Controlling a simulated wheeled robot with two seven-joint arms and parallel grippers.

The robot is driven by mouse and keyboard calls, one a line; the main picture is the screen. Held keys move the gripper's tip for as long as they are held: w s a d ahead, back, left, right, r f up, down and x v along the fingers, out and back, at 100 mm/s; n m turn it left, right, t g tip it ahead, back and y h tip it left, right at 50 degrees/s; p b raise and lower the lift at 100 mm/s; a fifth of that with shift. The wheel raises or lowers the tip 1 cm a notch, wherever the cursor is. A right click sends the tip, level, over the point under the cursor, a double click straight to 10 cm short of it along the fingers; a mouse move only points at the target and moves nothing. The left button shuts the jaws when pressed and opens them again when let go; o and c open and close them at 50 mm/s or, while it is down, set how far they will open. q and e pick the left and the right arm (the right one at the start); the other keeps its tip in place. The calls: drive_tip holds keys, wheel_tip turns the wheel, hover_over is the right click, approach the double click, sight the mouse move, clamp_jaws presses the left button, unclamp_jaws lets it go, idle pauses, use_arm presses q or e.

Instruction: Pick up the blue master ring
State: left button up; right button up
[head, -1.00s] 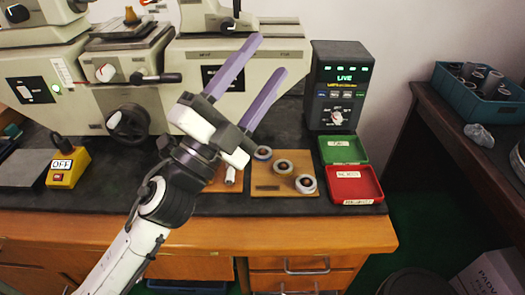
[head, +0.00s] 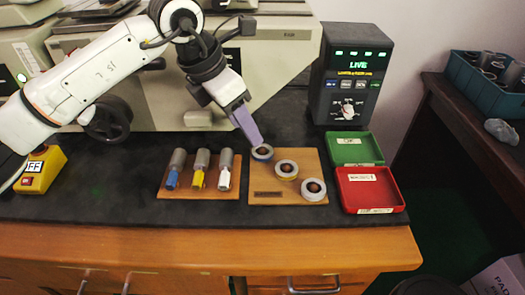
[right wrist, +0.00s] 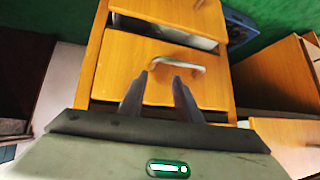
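The blue master ring (head: 263,156), blue-edged with a dark centre, sits at the far left of a wooden board (head: 257,192) in the head view. My left gripper (head: 253,138) points down at it from the upper left, its purple fingertips at the ring's back edge. The fingers are seen edge-on and overlap, so I cannot tell their gap or whether they touch the ring. In the right wrist view my right gripper (right wrist: 159,82) has its dark fingers apart, with nothing between them, in front of a drawer.
Two more rings (head: 286,169) (head: 313,189) share the board. A wooden rack (head: 205,192) with blue, yellow and white-tipped gauges is left of it. A green tray (head: 352,137), red tray (head: 370,205) and display box (head: 347,85) are to the right.

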sight(262, 149)
use_arm(q)
drive_tip(key=x, duration=0.5)
drive_tip(key=p+x, duration=0.1)
drive_tip(key=x, duration=0.2)
drive_tip(key=shift+w+d, duration=0.15)
drive_tip(key=shift+d, duration=0.15)
drive_tip(key=shift+r, duration=0.1)
drive_tip(key=c, duration=0.9)
